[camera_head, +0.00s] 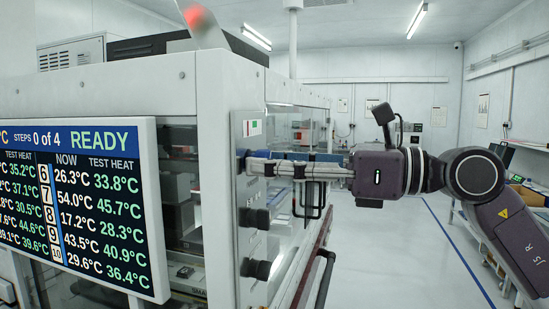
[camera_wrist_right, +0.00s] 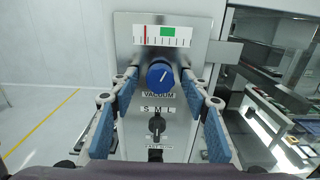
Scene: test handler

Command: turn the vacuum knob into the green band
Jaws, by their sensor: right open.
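In the right wrist view, the blue vacuum knob (camera_wrist_right: 160,75) has a white pointer line tilted to the upper right, and a VACUUM label sits below it. Above it, the gauge (camera_wrist_right: 185,42) shows a red needle (camera_wrist_right: 145,36) left of the green band (camera_wrist_right: 168,31). My right gripper (camera_wrist_right: 159,80) is open, its blue-padded fingers on either side of the knob with gaps showing. I cannot tell how far the tips reach past its face. In the head view, my right gripper (camera_head: 246,164) reaches left to the panel (camera_head: 249,127), hiding the knob. My left gripper is not in view.
Below the vacuum knob is a dark selector knob (camera_wrist_right: 157,127) marked S M L. In the head view, black knobs (camera_head: 262,269) and handles (camera_head: 324,278) project from the machine's side. A large READY screen (camera_head: 80,205) is at left. The floor at right is clear.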

